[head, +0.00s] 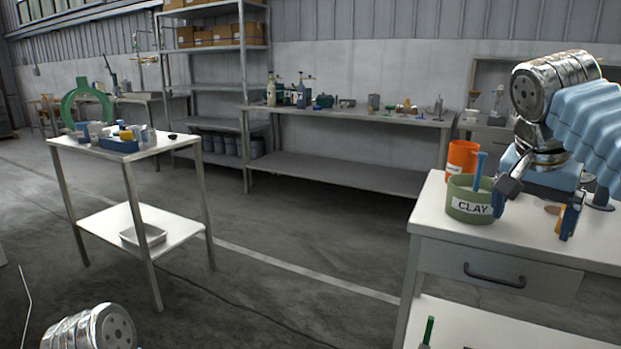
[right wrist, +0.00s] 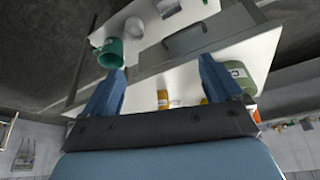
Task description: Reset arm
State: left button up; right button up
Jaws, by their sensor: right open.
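My right gripper (head: 538,208) is open and empty in the head view, over the right-hand white table (head: 440,228). Its two blue fingers stand apart with nothing between them, just right of the green pot labelled CLAY (head: 470,205). A blue-handled tool (head: 479,170) stands upright in that pot. In the right wrist view the open gripper (right wrist: 160,82) shows both fingers, with the green pot (right wrist: 240,72) beyond the right finger. Of my left arm only a metal joint shows at the bottom left of the head view; its gripper is out of the picture.
An orange pot (head: 462,155) stands behind the green one. The table has a drawer with a dark handle (head: 495,277). A white table (head: 160,145) with a blue tray (head: 118,145) stands at left. A long bench (head: 350,113) runs along the back. The floor between is clear.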

jog(key=w+a+f+n+y, duration=0.25)
jog(key=w+a+f, duration=0.3)
jog(key=f, duration=0.75)
jog(key=w+a+f+n+y, duration=0.1)
jog(key=w+a+f+n, duration=0.5)
jog(key=f, duration=0.6)
jog(key=a+f+g+y, duration=0.15)
jog(key=a+f, duration=0.25)
jog(key=f, duration=0.9)
jog(key=s+a+f+y, duration=0.2)
jog(key=s+a+f, duration=0.2)
jog(key=f, duration=0.6)
jog(key=s+a+f, duration=0.2)
jog(key=s+f, duration=0.5)
jog(key=s, duration=0.2)
jog(key=s+a+f+y, duration=0.1)
jog(key=s+a+f, duration=0.1)
jog(key=s+f, duration=0.6)
jog(key=shift+s+a+f+g, duration=0.3)
jog(key=shift+s+g, duration=0.15)
jog(key=shift+s, duration=0.7)
